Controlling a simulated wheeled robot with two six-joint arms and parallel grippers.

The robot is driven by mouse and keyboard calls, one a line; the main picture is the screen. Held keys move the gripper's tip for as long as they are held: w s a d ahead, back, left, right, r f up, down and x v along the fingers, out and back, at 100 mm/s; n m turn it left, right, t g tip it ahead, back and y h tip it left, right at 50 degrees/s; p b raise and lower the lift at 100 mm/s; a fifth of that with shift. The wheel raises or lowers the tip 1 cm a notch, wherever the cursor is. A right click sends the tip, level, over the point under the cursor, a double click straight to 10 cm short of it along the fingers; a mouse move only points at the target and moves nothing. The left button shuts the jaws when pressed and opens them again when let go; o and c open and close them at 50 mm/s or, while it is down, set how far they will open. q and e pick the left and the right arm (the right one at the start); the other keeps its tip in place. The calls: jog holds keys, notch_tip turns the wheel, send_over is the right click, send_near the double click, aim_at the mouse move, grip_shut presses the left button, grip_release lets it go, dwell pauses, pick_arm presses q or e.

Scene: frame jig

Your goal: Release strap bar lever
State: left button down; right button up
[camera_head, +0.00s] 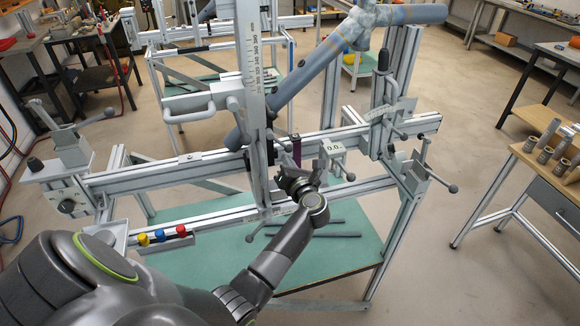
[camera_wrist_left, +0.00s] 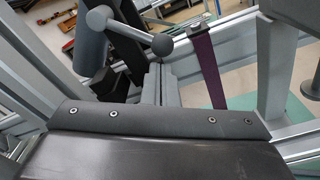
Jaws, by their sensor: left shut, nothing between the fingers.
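My left gripper (camera_head: 290,178) is shut and empty in the head view, at the middle of the jig's front rail, close to the upright with the scale. In the left wrist view its dark closed finger edge (camera_wrist_left: 160,120) spans the lower half. Just beyond it is a grey lever with a ball knob (camera_wrist_left: 162,44), apart from the fingers in the picture; whether it is the strap bar lever I cannot tell. A purple strap-like strip (camera_wrist_left: 206,68) hangs to its right and also shows in the head view (camera_head: 296,150). My right gripper is not in view.
A blue-grey frame tube (camera_head: 315,65) slants across the jig. A readout box (camera_head: 334,149) sits right of the gripper. Clamps with ball handles stand at the left (camera_head: 70,145) and right (camera_head: 420,165). A green shelf (camera_head: 340,255) lies below the rail.

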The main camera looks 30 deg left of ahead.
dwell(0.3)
pick_arm(q)
jog(key=shift+w+d+r+n+b, duration=0.1)
jog(key=shift+w+d+n+b, duration=0.1)
jog(key=shift+n+b, duration=0.15)
jog(key=shift+d+r+n+b, duration=0.1)
jog(key=shift+r+n+b, duration=0.05)
jog(key=shift+n+b, duration=0.15)
notch_tip(320, 180, up, 11)
jog(key=w+d+n+t+h+b, duration=0.1)
jog(key=w+n+b, duration=0.1)
jog(key=n+b, duration=0.9)
jog(key=shift+d+f+n+t+b, duration=0.25)
jog(key=shift+n+t+b, duration=0.1)
jog(key=shift+n, duration=1.5)
jog(key=shift+s+r, duration=0.1)
